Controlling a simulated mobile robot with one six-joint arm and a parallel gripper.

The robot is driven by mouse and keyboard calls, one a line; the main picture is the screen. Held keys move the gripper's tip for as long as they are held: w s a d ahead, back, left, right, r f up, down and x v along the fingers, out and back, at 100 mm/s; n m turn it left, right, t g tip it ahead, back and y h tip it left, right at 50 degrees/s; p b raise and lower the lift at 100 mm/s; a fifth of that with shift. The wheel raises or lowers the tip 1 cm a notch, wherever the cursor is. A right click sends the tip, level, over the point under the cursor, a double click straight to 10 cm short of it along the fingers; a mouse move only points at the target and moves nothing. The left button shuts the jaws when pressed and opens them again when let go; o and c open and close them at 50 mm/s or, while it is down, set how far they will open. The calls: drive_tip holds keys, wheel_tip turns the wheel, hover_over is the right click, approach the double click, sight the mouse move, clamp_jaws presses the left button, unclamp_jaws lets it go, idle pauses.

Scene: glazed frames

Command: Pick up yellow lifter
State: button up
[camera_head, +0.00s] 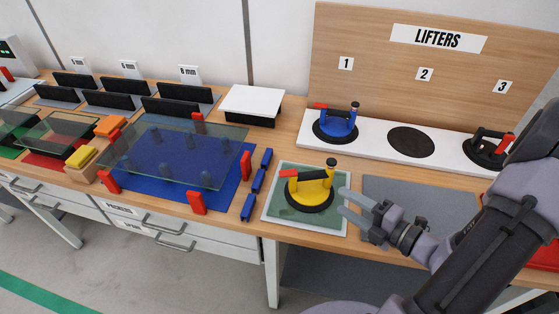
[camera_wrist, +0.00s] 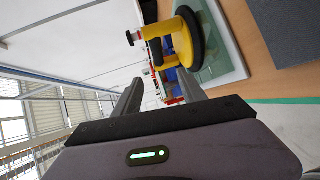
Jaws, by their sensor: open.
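The yellow lifter (camera_head: 309,187) has a black round base, a yellow body, a red lever and a black knob. It stands upright on a green glass plate (camera_head: 277,211) with a pale border. My gripper (camera_head: 356,205) is open and empty, just right of the lifter and apart from it. In the wrist view the lifter (camera_wrist: 179,45) appears turned on its side, beyond the two fingers of my gripper (camera_wrist: 160,98). Nothing is between the fingers.
A blue lifter (camera_head: 338,123) stands at place 1 on the white shelf (camera_head: 374,138); place 2 is empty. A black lifter (camera_head: 486,148) stands at place 3. A raised glass sheet (camera_head: 175,150) over a blue mat lies left. A grey mat (camera_head: 425,200) lies right.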

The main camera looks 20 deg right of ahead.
sight(317, 194)
drive_tip(key=shift+w+d+f+m+h+b, duration=0.15)
drive_tip(key=shift+w+f+m+b, duration=0.15)
drive_tip(key=shift+w+f+m, duration=0.15)
drive_tip(key=shift+w+d+f+m+h+b, duration=0.15)
drive_tip(key=shift+w+f+m+b, duration=0.15)
drive_tip(key=shift+w, duration=0.2)
drive_tip(key=b+x, duration=0.1)
drive_tip(key=x, duration=0.3)
drive_tip(key=b+x, duration=0.1)
drive_tip(key=x, duration=0.4)
drive_tip(key=shift+w+r+b, duration=0.2)
drive_tip(key=shift+w+b, duration=0.05)
drive_tip(key=shift+b, duration=0.05)
drive_tip(key=x, duration=0.2)
drive_tip(key=b+x, duration=0.2)
drive_tip(key=x, duration=0.1)
drive_tip(key=shift+w+d+r, duration=0.25)
drive_tip(key=shift+w+r, duration=0.05)
drive_tip(key=shift+w, duration=0.25)
drive_tip(key=shift+r, duration=0.1)
clamp_jaws()
